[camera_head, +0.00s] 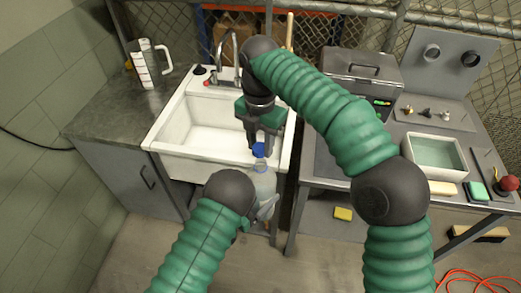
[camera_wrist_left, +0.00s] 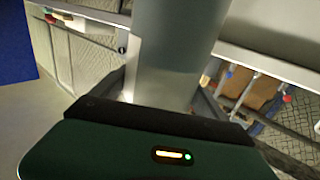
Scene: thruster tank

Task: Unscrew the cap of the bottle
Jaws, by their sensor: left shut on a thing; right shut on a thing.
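The clear bottle (camera_head: 264,182) is upright in front of the sink's front edge. Its blue cap (camera_head: 259,150) shows at the top, just above the neck; I cannot tell whether cap and neck touch. My right gripper (camera_head: 263,143) points down from above and is shut on the cap. My left gripper (camera_head: 264,208) is shut on the bottle's body from the lower side, partly hidden behind my left wrist. In the left wrist view the bottle (camera_wrist_left: 172,50) shows as a wide grey cylinder close in front of the gripper.
The white sink (camera_head: 215,140) with a faucet (camera_head: 232,55) lies behind the bottle. A measuring jug (camera_head: 150,65) stands on the left counter (camera_head: 110,118). The right table holds a toolbox (camera_head: 358,70), a tray of liquid (camera_head: 462,158) and small items. A yellow sponge (camera_head: 343,213) lies below it.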

